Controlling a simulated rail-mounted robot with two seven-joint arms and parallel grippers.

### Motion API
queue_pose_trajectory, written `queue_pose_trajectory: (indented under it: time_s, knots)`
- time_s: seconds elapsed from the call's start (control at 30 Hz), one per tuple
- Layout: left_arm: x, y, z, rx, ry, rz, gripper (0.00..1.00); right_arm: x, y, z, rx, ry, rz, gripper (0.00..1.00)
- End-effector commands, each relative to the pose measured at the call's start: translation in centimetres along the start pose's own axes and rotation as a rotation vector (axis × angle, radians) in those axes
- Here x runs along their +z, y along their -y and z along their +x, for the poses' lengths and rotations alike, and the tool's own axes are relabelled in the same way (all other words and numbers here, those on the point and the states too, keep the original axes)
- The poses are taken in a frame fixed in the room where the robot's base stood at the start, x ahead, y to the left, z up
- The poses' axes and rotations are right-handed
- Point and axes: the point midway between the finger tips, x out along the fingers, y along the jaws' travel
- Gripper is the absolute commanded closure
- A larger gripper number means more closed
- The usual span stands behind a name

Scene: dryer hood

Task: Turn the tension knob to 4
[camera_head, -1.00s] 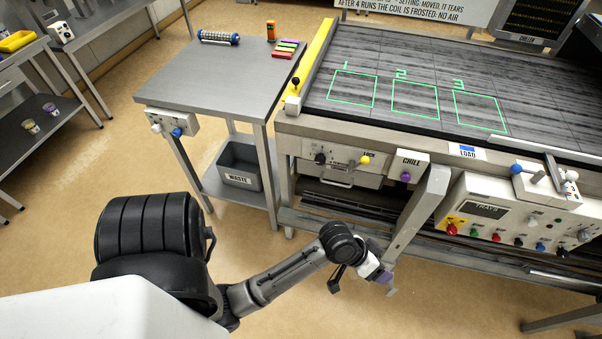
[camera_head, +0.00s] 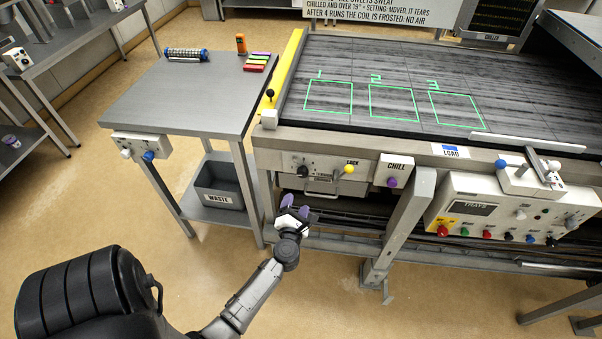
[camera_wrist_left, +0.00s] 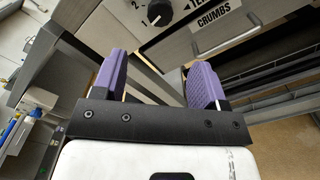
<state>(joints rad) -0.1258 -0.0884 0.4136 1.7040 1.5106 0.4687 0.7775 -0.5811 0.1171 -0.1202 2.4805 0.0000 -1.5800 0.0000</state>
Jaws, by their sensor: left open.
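The tension knob (camera_head: 303,171) is a small black knob on the white panel (camera_head: 325,163) at the conveyor's front left. My right gripper is not in view.
A yellow LOCK knob (camera_head: 349,169) sits right of the tension knob, and a purple CHILL knob (camera_head: 392,182) further right. A CRUMBS drawer (camera_wrist_left: 222,32) lies below the panel. A grey WASTE bin (camera_head: 218,185) stands left, and a slanted metal leg (camera_head: 405,220) right.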

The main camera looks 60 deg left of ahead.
Motion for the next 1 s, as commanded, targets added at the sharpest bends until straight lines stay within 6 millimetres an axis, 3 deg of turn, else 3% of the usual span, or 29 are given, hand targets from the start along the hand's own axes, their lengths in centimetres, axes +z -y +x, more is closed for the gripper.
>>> queue_pose_trajectory:
  time_s: [0.17,0.7,1.0]
  knots:
    - [0.1,0.0,1.1,0.0,0.003,-0.036,0.33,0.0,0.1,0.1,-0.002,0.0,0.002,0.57]
    - [0.1,0.1,10.5,-0.001,0.005,-0.033,0.33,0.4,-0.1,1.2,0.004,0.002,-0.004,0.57]
    - [0.1,0.1,13.3,-0.002,0.004,-0.033,0.33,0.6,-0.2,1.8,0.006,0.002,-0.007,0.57]
